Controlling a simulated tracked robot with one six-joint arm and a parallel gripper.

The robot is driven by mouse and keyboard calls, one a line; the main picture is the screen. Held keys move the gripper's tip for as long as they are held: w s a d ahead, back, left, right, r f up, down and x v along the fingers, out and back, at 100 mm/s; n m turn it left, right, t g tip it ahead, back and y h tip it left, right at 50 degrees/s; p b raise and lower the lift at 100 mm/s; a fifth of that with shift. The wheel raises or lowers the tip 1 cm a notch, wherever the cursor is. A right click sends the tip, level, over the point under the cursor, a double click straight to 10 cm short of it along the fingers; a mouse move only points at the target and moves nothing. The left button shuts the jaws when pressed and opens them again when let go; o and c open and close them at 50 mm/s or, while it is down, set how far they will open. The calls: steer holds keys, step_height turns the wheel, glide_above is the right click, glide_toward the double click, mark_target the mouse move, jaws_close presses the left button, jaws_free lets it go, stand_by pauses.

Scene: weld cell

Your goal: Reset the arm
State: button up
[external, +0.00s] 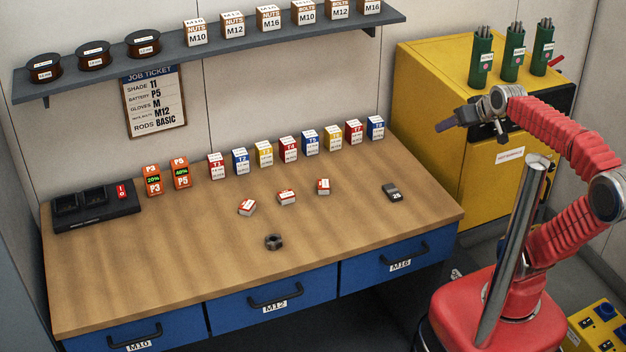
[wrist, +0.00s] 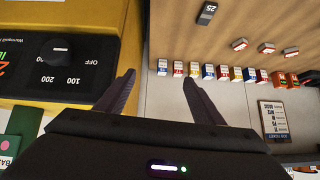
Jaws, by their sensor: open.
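My gripper (external: 462,116) is raised in front of the yellow cabinet, at the right of the workbench, clear of the bench top. In the wrist view my gripper (wrist: 157,88) has its two dark fingers spread apart with nothing between them. My red arm is bent at the elbow and reaches left from my base at the lower right. Nothing is seen touching the fingers.
The wooden bench (external: 180,270) holds a black nut (external: 274,242), small boxes, a dark block marked 25 (external: 392,193) and a charger (external: 95,207). A shelf (external: 220,45) runs above. The yellow cabinet (external: 425,90) carries green rod holders (external: 481,60) close behind my arm.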

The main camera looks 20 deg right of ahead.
steer(key=s+f+g, duration=0.3)
steer(key=s+f, duration=0.5)
steer(key=s, duration=0.2)
steer(key=shift+s+f, duration=0.15)
steer(key=shift+f, duration=0.25)
